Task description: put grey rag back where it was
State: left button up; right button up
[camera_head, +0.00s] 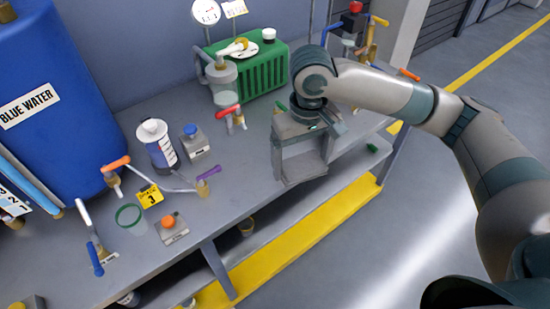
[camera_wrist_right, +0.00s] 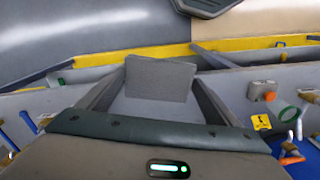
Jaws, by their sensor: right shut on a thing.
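My right gripper (camera_head: 300,158) is above the right part of the grey workbench, near its front edge, pointing down. It is shut on the grey rag (camera_head: 305,167), a flat grey piece between its fingers. The rag also shows in the right wrist view (camera_wrist_right: 160,78), spanning the space between the two fingers. In the head view the gripper partly covers the rag and the bench behind it. I cannot tell whether the rag's lower edge touches the bench. My left gripper is not in view.
A green container (camera_head: 262,72) stands behind the gripper. A yellow strip (camera_head: 300,250) runs below the bench front.

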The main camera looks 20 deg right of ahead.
jog(key=w+d+f+n+p, duration=0.2)
jog(key=w+f+n, duration=0.1)
jog(key=w, duration=0.3)
jog(key=shift+w+d+f, duration=0.2)
jog(key=shift+d+f, duration=0.1)
jog(key=shift+f, duration=0.6)
jog(key=shift+w, duration=0.1)
jog(key=w+a+f+p, duration=0.1)
jog(key=w+f, duration=0.1)
jog(key=w, duration=0.1)
jog(key=w+a+f+p, duration=0.1)
jog(key=w+f, duration=0.1)
jog(key=w, duration=0.2)
jog(key=w+a+f+p, duration=0.1)
jog(key=w+f, duration=0.1)
jog(key=w, duration=0.1)
jog(key=shift+w+a+f, duration=0.15)
jog(key=shift+w+f, duration=0.05)
jog(key=shift+w+a+f, duration=0.1)
jog(key=shift+w+f, duration=0.2)
